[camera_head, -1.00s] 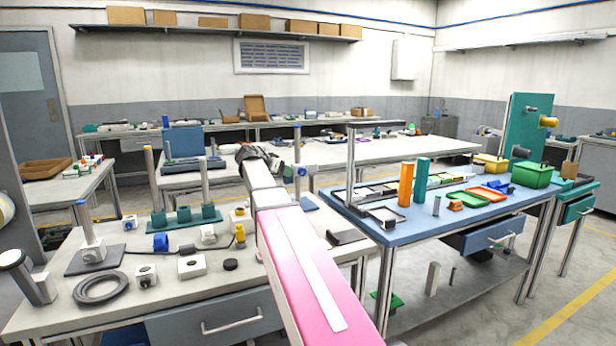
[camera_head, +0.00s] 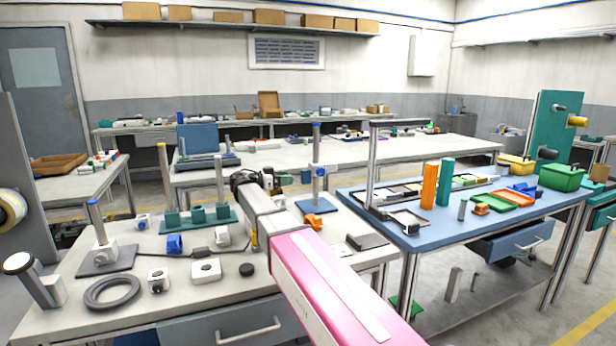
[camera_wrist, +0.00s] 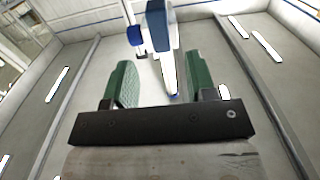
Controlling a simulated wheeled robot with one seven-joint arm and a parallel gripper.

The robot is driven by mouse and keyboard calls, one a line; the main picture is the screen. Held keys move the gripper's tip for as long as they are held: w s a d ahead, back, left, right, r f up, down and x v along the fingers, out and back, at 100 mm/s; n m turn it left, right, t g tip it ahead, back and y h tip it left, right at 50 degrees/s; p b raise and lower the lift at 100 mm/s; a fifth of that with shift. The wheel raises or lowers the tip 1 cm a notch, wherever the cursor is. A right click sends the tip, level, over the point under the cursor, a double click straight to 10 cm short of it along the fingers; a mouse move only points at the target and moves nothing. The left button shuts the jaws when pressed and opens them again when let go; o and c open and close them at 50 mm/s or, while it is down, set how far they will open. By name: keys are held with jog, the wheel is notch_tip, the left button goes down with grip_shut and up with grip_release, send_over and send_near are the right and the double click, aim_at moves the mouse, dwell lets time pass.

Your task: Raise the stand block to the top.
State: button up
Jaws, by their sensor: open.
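A stand with a slim upright post and a flat blue base plate (camera_head: 312,206) is on the near bench, right of my gripper. Its small block (camera_head: 319,171) with blue parts sits partway up the post, below the blue cap. My gripper (camera_head: 287,179) is at about that height, just left of the post; the head view is too small to show the gap. In the wrist view my green fingers (camera_wrist: 160,86) are spread apart with nothing gripped. A pale post-like part with blue ends (camera_wrist: 162,50) shows ahead, between and beyond the fingertips, with a blue knob (camera_wrist: 139,40) beside it.
A teal rack (camera_head: 197,216), a black ring (camera_head: 112,291) and small white blocks lie nearby. An orange part (camera_head: 313,222) lies by the blue base plate. A blue-topped table (camera_head: 440,235) stands right.

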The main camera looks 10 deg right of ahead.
aim_at(303, 184)
jog(key=d, duration=0.2)
jog(key=w+d, duration=0.1)
jog(key=d, duration=0.4)
jog(key=shift+w+d, duration=0.25)
jog(key=shift+c, duration=0.3)
grip_shut()
jog(key=shift+r, duration=0.1)
